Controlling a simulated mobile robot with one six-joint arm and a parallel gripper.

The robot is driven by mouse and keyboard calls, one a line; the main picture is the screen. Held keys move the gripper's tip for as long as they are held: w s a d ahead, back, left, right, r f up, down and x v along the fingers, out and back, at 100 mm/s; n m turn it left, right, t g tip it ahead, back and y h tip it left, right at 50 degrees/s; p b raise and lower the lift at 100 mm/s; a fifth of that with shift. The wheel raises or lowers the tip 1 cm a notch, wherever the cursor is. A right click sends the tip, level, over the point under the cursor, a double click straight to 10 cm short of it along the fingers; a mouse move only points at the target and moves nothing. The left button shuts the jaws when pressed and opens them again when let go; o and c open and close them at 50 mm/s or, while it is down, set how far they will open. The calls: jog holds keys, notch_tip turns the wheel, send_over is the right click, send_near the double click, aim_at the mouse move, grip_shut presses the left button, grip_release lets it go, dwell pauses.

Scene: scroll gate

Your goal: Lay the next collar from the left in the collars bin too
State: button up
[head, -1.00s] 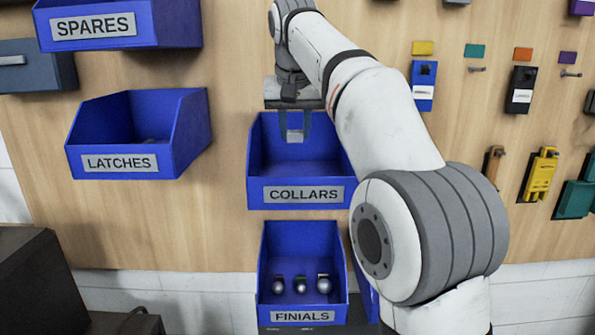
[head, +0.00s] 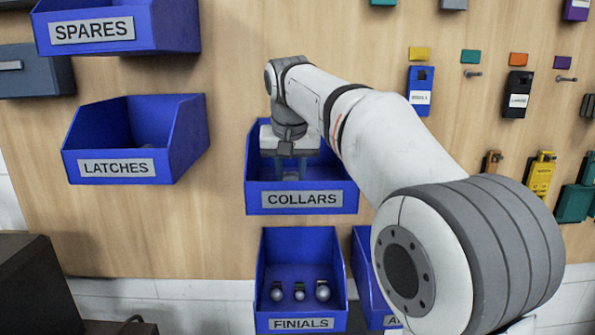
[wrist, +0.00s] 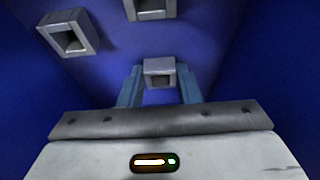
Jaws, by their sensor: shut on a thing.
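The blue collars bin (head: 351,198) is on the wall panel at the middle of the head view, with its label on the front. My gripper (head: 291,172) reaches down into it from above. In the wrist view my gripper (wrist: 159,80) is shut on a grey square collar (wrist: 159,66) with a square opening. Blue bin surfaces (wrist: 265,60) surround it. Two other grey collars lie inside the bin: one at the upper left (wrist: 68,35) and one at the top edge (wrist: 149,8), partly cut off. I cannot tell whether the held collar touches the floor.
The finials bin (head: 262,300) with several round finials is below. The latches bin (head: 68,166) is to the left and the spares bin (head: 45,33) at upper left. Hooks and hanging items such as a blue box (head: 421,80) are at right, beyond my arm.

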jog(key=o, duration=1.1)
jog(key=shift+f, duration=0.1)
jog(key=v, duration=1.2)
jog(key=shift+p, duration=0.4)
jog(key=shift+w, duration=0.1)
